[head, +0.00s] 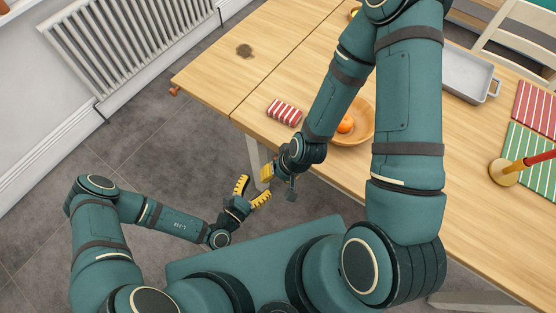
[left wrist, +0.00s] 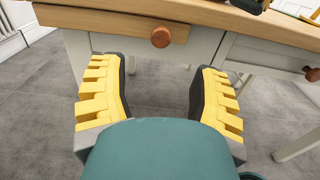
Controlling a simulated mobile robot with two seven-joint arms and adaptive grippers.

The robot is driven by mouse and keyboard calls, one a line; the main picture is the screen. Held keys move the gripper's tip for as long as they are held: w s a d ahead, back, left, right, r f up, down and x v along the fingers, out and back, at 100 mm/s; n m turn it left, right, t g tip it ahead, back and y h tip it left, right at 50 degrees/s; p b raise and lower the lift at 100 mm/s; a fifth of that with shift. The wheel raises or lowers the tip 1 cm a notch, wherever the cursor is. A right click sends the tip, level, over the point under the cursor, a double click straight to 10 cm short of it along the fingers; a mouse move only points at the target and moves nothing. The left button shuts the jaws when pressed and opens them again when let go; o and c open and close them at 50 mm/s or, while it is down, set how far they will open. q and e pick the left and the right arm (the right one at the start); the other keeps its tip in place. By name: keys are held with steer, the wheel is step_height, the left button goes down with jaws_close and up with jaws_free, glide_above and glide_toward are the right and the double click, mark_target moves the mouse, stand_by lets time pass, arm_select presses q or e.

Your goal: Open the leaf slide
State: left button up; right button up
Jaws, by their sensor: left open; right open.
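The wooden table (head: 215,75) fills the upper right of the head view. In the left wrist view, a wooden slide end (left wrist: 110,22) sits just under the tabletop edge, with a round brown knob (left wrist: 160,37) on it. A second knob (left wrist: 312,74) shows at the right edge. My left gripper (head: 252,192) is open and empty over the floor, in front of the table. In its wrist view the yellow fingers (left wrist: 160,75) are spread, with the first knob beyond and between them, not touched. My right gripper (head: 276,180) is open beside the table edge, close to the left one.
A radiator (head: 130,40) lines the wall. The floor (head: 150,140) left of the table is clear.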

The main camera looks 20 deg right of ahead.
arm_select(q)
steer(key=b+x, duration=0.1)
steer(key=x, duration=1)
steer(key=shift+d, duration=0.15)
steer(key=shift+w, duration=0.15)
jaws_close()
